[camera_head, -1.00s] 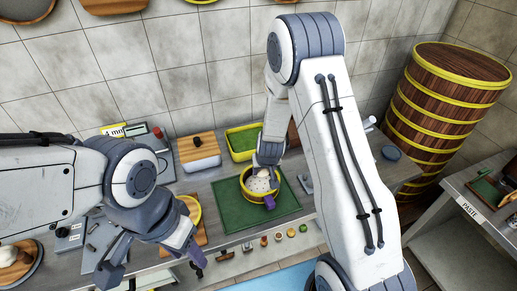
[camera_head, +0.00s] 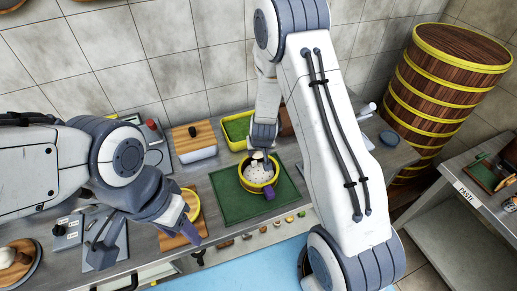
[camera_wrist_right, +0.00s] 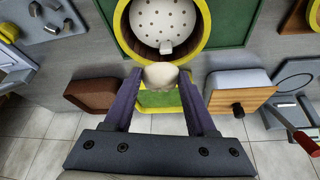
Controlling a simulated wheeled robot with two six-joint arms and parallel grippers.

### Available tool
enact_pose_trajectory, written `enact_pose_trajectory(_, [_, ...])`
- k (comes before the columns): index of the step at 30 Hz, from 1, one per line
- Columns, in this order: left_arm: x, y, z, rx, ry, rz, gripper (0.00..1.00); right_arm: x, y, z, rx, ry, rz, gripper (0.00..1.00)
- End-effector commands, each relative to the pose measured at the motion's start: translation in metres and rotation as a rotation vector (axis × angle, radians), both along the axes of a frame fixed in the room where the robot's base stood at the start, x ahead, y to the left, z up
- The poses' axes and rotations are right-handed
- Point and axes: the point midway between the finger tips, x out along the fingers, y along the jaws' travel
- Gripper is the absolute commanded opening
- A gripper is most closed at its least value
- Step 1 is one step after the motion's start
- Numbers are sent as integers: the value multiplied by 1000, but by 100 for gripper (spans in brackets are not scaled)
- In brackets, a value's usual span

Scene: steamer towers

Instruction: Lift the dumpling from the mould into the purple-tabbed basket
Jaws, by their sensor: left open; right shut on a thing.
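My right gripper (camera_wrist_right: 160,88) is shut on a pale dumpling (camera_wrist_right: 160,75), holding it at the near rim of the basket in the wrist view. The basket (camera_wrist_right: 122,28) is round with a yellow rim and a white perforated floor with a small pale knob. In the head view the basket (camera_head: 246,187) stands on a green mat, its purple tab (camera_head: 269,193) facing front. The right gripper (camera_head: 261,150) is over its back part; the dumpling is small there. My left gripper (camera_head: 150,240) is open and empty at the front left. I cannot make out the mould clearly.
The green mat (camera_head: 230,209) has bare room around the basket. A yellow ring on a wooden board (camera_head: 176,240) lies left. A wooden-lidded box (camera_head: 194,148) and a yellow-rimmed green tray (camera_head: 237,128) stand behind. A tall stack of wooden steamers (camera_head: 440,90) rises at right.

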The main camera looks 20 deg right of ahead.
Motion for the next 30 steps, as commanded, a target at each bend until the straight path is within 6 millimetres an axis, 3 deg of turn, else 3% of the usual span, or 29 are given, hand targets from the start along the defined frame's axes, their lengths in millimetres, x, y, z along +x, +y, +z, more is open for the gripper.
enact_pose_trajectory(1, [-1, 0, -12, 1, 2, 1, 50, 0, 0, -13, 0, 1, 1, 3])
enact_pose_trajectory(18, [-1, 1, -71, 1, 3, 10, 50, 1, 2, -80, 0, 0, 4, 3])
enact_pose_trajectory(30, [-1, 1, -81, 1, 2, 8, 50, 1, 2, -93, 0, -1, 4, 3])
